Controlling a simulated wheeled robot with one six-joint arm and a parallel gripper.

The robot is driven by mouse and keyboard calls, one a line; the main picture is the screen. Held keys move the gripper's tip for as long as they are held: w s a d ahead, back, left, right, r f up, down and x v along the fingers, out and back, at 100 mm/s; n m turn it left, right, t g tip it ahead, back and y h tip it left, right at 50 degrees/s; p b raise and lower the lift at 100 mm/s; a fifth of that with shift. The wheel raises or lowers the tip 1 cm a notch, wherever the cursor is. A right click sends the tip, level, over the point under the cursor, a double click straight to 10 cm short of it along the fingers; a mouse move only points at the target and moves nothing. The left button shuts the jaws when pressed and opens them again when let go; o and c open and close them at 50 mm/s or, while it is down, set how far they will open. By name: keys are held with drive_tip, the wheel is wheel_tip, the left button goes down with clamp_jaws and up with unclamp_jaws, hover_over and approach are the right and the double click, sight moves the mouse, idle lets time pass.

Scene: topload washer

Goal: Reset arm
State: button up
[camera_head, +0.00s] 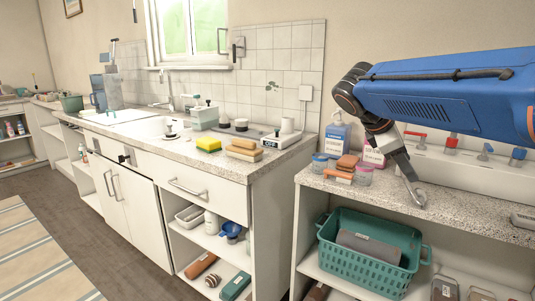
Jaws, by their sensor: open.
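My blue arm reaches in from the right edge and bends down at a dark wrist joint. My gripper (414,194) hangs below it, grey, pointing down over the right speckled counter (455,205). It is open and I see nothing held in it. The fingers are small and seen partly edge-on, so I cannot tell whether the tips touch the counter top. No washer can be made out in this view.
Behind is a white trough (455,168) with red and blue taps. A teal basket (370,265) sits below. Floor (110,225) at left is open.

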drive_tip(key=s+a+f+m+t+y, duration=0.1)
drive_tip(key=s+a+f+m+y, duration=0.2)
drive_tip(key=s+f+m, duration=0.4)
drive_tip(key=s+a+f+m+t+y, duration=0.1)
drive_tip(key=s+a+f+m+y, duration=0.2)
drive_tip(key=s+f, duration=1.2)
drive_tip(key=s+m+y, duration=0.2)
drive_tip(key=m, duration=0.2)
drive_tip(key=shift+a+f+m, duration=0.2)
drive_tip(key=shift+f+m, duration=0.05)
drive_tip(key=shift+m, duration=0.15)
